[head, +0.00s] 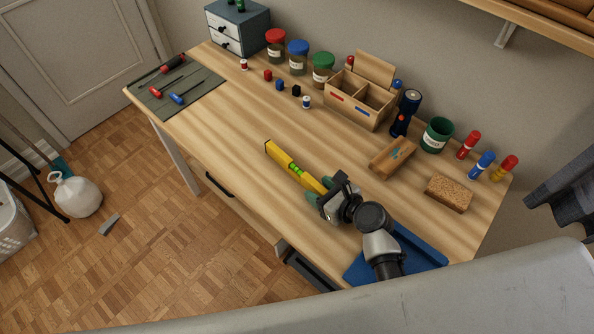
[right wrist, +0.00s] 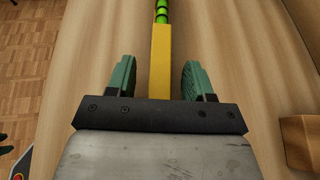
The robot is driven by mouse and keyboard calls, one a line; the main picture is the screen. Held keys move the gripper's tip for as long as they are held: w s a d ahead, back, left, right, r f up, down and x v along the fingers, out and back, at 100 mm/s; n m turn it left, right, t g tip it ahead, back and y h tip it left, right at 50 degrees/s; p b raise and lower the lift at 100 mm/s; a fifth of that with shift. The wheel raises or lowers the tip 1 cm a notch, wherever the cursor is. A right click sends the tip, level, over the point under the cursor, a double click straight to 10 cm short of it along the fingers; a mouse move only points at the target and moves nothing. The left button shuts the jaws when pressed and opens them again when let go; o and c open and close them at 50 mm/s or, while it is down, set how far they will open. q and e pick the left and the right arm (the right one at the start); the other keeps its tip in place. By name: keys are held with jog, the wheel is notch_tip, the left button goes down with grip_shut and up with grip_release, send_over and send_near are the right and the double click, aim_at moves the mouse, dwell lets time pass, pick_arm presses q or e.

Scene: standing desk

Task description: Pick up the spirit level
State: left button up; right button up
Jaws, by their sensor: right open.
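The yellow spirit level (head: 290,165) with a green vial lies on the wooden desk, near its front edge in the head view. My right gripper (head: 318,197) is at the level's near right end. In the right wrist view the level (right wrist: 160,62) runs between the two green fingers of the gripper (right wrist: 158,82), with a gap on both sides. The gripper is open, and its body hides the level's near end.
A blue tray (head: 425,250) lies under my right arm. A wooden organizer (head: 352,107) stands behind.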

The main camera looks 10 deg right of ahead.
jog(key=shift+c, duration=0.4)
grip_shut()
